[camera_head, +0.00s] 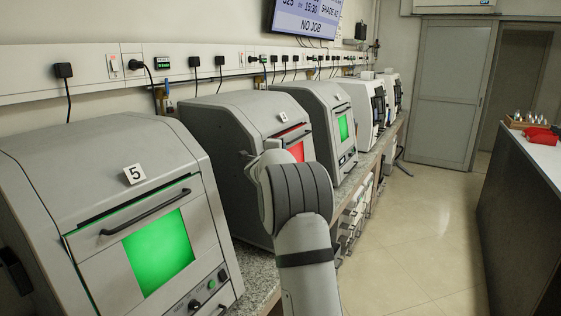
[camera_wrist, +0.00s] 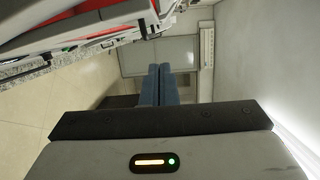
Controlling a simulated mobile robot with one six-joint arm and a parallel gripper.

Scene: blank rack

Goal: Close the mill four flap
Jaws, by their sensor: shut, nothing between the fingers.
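Mill four (camera_head: 222,150) is the grey machine second in the row in the head view, with a "4" label on top. Its flap (camera_head: 297,150) has a red-lit window, and my arm covers much of it. I cannot tell how far the flap stands open. In the wrist view, a grey machine part with red areas (camera_wrist: 75,24) fills the upper left, close to my gripper. My gripper (camera_wrist: 161,70) is shut and empty, its two blue fingers side by side and pointing away, apart from that machine. In the head view my arm hides most of the gripper.
Mill five (camera_head: 90,170), with a green-lit window and a dark handle, stands nearest at the left. More machines (camera_head: 312,108) continue behind on the bench. The aisle floor (camera_head: 410,230) is clear. A dark counter (camera_head: 520,200) stands at the right.

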